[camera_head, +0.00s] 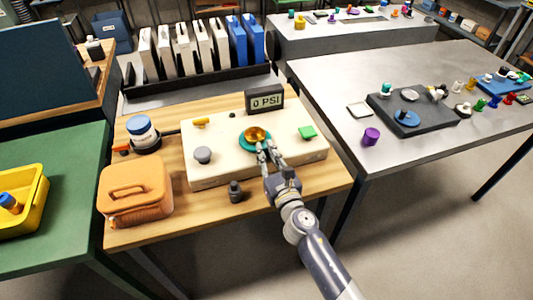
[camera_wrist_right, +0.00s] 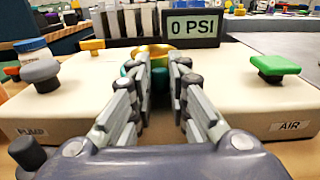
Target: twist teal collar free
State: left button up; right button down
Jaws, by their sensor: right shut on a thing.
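The teal collar (camera_head: 247,144) sits on the cream panel box (camera_head: 215,171), around a brass-coloured dome (camera_head: 257,133). My right gripper (camera_head: 265,150) reaches in from the lower right and is shut on the collar's near side. In the right wrist view only a little teal of the collar shows between the fingers (camera_wrist_right: 153,75), with the brass dome (camera_wrist_right: 152,50) behind. The fingers hide most of the collar there. My left gripper is not in view.
A display (camera_head: 265,100) reading 0 PSI stands behind. The box carries a green knob (camera_head: 307,132), a grey knob (camera_head: 203,155) and a yellow handle (camera_head: 201,122). An orange case (camera_head: 135,190) and a dark knob (camera_head: 235,191) are at the wooden table's front.

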aim_at(278, 148)
jog(key=shift+d, duration=0.1)
jog(key=shift+w+d+n+g+y, duration=0.25)
jog(key=shift+d+n+g+y, duration=0.15)
jog(key=shift+n+y, duration=0.45)
jog(key=shift+w+d+f+n+g+y, duration=0.2)
jog(key=shift+d+n+g+y, duration=0.25)
jog(key=shift+y, duration=0.6)
jog(key=n+g+y+b, duration=0.1)
jog(key=w+y+b, duration=0.1)
jog(key=shift+d+n+g+b, duration=0.35)
jog(key=shift+d+n, duration=0.05)
jog(key=shift+w+d+n+g+y+b, duration=0.2)
jog(key=shift+n+g+y+b, duration=0.2)
jog(key=shift+y+b, duration=0.25)
jog(key=shift+w+r+g+y+b, duration=0.1)
jog(key=shift+g+y+b, duration=0.2)
jog(key=shift+g, duration=0.1)
jog(key=shift+n, duration=0.3)
jog(key=c, duration=1.5)
grip_release()
jog(key=shift+r, duration=0.1)
jog(key=shift+c, duration=0.2)
